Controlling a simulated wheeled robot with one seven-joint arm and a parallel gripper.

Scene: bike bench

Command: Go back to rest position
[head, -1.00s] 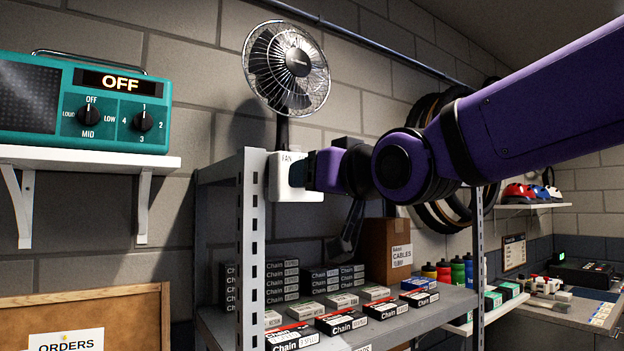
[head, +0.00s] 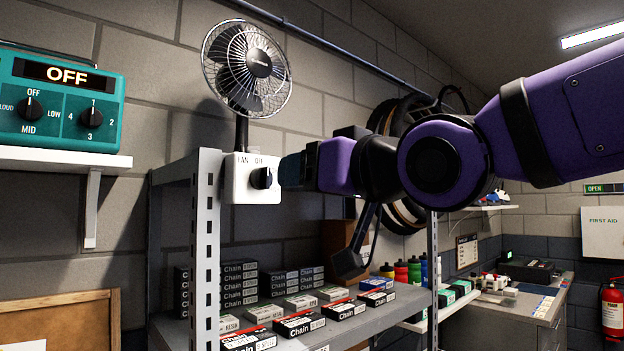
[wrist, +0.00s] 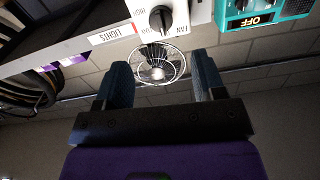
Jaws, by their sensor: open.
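My gripper (head: 288,171) is raised in front of the shelf unit, just right of the fan switch box (head: 240,188) in the head view. In the wrist view its two dark fingers stand apart with nothing between them, so my gripper (wrist: 163,76) is open and empty. The white switch box has a black knob (head: 261,178) and a partly readable "FAN" label. The knob also shows in the wrist view (wrist: 160,18), beyond the fingertips. The fan (head: 246,68) stands above the box.
A teal radio (head: 58,103) reading "OFF" sits on a white wall shelf (head: 60,160) at left. Chain boxes (head: 300,325) and bottles (head: 400,272) fill the grey shelf below my arm. A workbench (head: 525,305) and fire extinguisher (head: 612,312) stand at right.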

